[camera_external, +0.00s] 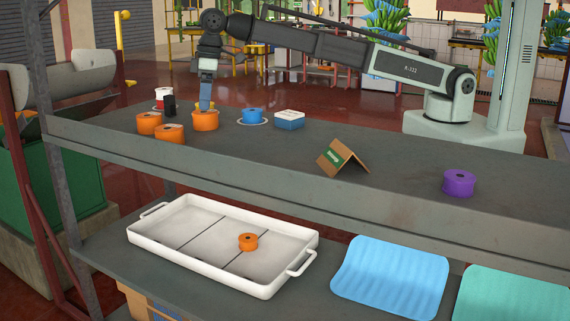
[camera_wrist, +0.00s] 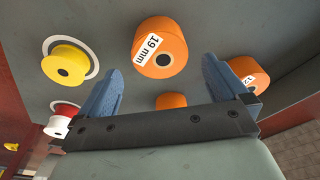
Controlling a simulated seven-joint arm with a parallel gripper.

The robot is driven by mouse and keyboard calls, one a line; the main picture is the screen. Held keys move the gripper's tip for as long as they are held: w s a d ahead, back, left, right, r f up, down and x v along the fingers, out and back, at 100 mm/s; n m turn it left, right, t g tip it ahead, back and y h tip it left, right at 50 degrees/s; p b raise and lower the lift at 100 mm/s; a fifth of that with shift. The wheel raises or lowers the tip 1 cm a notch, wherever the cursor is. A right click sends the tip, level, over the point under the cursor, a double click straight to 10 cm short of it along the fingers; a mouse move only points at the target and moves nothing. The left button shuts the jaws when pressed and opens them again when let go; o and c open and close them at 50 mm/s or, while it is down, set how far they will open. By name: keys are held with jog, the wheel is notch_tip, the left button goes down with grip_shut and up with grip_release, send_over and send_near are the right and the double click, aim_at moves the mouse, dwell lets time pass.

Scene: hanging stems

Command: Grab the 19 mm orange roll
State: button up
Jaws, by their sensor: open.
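The orange roll labelled "19 mm" (camera_wrist: 160,47) shows at the top middle of the wrist view, label and dark core facing me. It appears to be the orange roll (camera_external: 205,121) under my gripper in the external view. My gripper (camera_external: 206,106) is open and empty, pointing down just above that roll. A third orange roll (camera_wrist: 170,101) sits between the fingers, partly hidden by the gripper body.
Other shelf items are a blue roll (camera_external: 252,115), a box (camera_external: 289,120), a cardboard tent (camera_external: 343,158) and a purple roll (camera_external: 458,182). A white tray (camera_external: 170,217) holds another orange roll below.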

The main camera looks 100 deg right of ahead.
aim_at(205, 113)
jog(key=shift+w+f, duration=0.1)
jog(key=shift+f, duration=2.55)
jog(key=shift+c, duration=0.3)
jog(key=c, duration=1)
